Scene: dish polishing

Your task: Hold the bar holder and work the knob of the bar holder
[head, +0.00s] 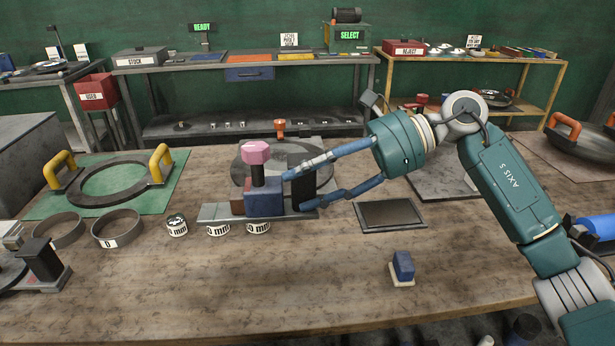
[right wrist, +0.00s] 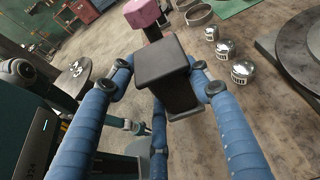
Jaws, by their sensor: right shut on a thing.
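The bar holder (head: 265,204) stands on the bench with a blue block, a flat grey base and a dark upright post (head: 299,172). Its pink faceted knob (head: 256,152) sits on a black stem above the block. My right gripper (head: 296,191) comes in from the right and is shut on the dark post, one blue finger on each side. The right wrist view shows the post's flat black top (right wrist: 162,58) between the fingers, with the pink knob (right wrist: 142,14) beyond it. Nothing grips the knob. My left gripper does not show.
Several small round pieces with mm labels (head: 218,230) stand close in front of the holder. Two rings (head: 118,228) and a green mat (head: 105,205) with a yellow-handled ring lie left. A dark tray (head: 390,214) and a blue block (head: 403,265) are right. The front bench is mostly clear.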

